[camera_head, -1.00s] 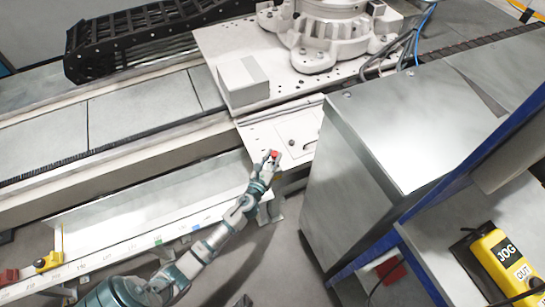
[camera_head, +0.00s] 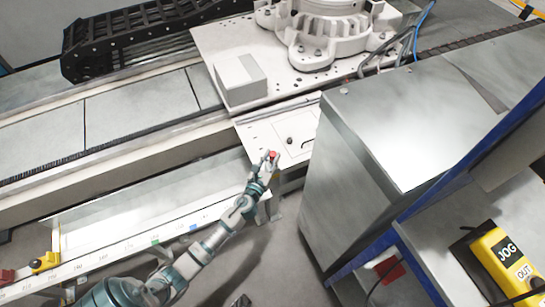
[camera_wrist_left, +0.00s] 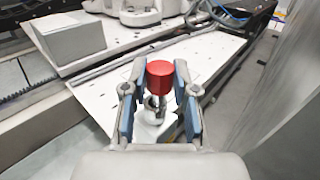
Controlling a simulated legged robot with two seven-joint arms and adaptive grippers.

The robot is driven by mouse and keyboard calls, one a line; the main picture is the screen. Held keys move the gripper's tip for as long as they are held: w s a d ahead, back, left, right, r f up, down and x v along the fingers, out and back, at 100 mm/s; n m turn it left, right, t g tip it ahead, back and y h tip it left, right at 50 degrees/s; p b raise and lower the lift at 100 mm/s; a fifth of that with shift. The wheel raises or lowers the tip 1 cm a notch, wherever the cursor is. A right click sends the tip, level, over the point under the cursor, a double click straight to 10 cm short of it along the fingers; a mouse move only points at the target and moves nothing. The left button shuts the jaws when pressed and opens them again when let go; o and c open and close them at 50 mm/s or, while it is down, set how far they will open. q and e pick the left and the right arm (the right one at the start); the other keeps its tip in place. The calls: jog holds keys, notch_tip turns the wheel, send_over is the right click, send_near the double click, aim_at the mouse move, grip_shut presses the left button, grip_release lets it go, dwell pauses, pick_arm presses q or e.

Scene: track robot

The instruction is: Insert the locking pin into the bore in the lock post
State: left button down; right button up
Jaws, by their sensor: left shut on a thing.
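My left gripper (camera_head: 268,165) reaches up from the lower left, at the front edge of the white carriage plate (camera_head: 262,141). It is shut on the locking pin, whose red head (camera_head: 273,155) shows between the fingers. In the left wrist view, the red head (camera_wrist_left: 160,78) stands up between the two blue-padded fingers of the gripper (camera_wrist_left: 158,92). A small metallic part shows just below the head; I cannot tell whether it is the pin's shaft or a fitting. The lock post and its bore are not clearly seen, perhaps hidden by the gripper. My right gripper is not in view.
A white box (camera_head: 240,79) and a large robot base (camera_head: 325,32) stand on the carriage. A tall grey cabinet (camera_head: 345,170) is close on the right. A yellow JOG pendant (camera_head: 502,256) lies at the lower right. A scaled rail (camera_head: 125,247) runs at the lower left.

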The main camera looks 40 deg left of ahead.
pick_arm(q)
jog(key=shift+f, duration=0.2)
jog(key=shift+r, duration=0.15)
jog(key=shift+r, duration=0.15)
jog(key=shift+a+p, duration=0.2)
jog(key=shift+p, duration=0.1)
dwell(1.1)
dwell(0.4)
dwell(0.4)
jog(key=shift+f, duration=0.4)
